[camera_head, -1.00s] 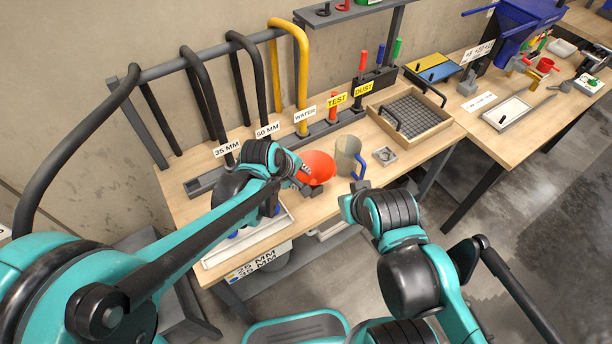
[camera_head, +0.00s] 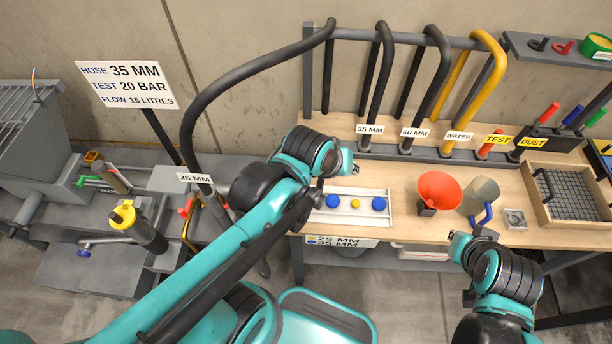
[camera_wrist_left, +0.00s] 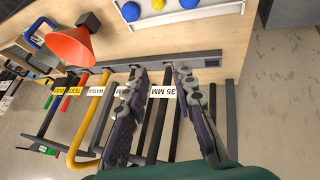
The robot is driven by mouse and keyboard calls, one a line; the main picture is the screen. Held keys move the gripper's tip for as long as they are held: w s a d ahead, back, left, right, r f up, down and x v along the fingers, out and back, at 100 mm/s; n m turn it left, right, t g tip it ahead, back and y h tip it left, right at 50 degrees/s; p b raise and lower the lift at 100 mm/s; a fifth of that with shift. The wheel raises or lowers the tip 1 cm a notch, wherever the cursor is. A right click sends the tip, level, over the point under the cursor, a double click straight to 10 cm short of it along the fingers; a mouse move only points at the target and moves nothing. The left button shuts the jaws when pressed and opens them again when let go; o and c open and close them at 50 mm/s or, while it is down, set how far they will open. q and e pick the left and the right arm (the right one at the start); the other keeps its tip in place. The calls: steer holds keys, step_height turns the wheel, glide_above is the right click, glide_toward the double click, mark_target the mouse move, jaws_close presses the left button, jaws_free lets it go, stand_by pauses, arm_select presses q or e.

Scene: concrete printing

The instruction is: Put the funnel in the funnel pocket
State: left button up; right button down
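The orange-red funnel (camera_head: 439,190) is on the wooden bench with its wide mouth up, beside the grey mug (camera_head: 481,196). A small dark block (camera_head: 427,209) is at its lower front; I cannot tell whether this is the funnel pocket or whether the spout sits in it. The funnel (camera_wrist_left: 72,46) and block (camera_wrist_left: 88,21) also show in the left wrist view. My left gripper (camera_wrist_left: 158,72) is open and empty, to the left of the funnel and apart from it. My right gripper (camera_head: 458,238) is low in front of the mug; its fingers are unclear.
A white tray (camera_head: 346,222) with blue and yellow round pieces lies left of the funnel. A rack of bent hoses (camera_head: 437,70) stands behind. A wooden box with a grid (camera_head: 574,222) is at right. A grey side bench with tools (camera_head: 80,215) is at left.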

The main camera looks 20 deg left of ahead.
arm_select(q)
steer(key=s+a+m+y, duration=0.1)
steer(key=s+a+m, duration=0.2)
steer(key=s+a, duration=0.2)
steer(key=shift+s+a+f+t+y, duration=0.3)
steer(key=shift+s+a+t+y, duration=0.1)
steer(key=shift+a, duration=0.8)
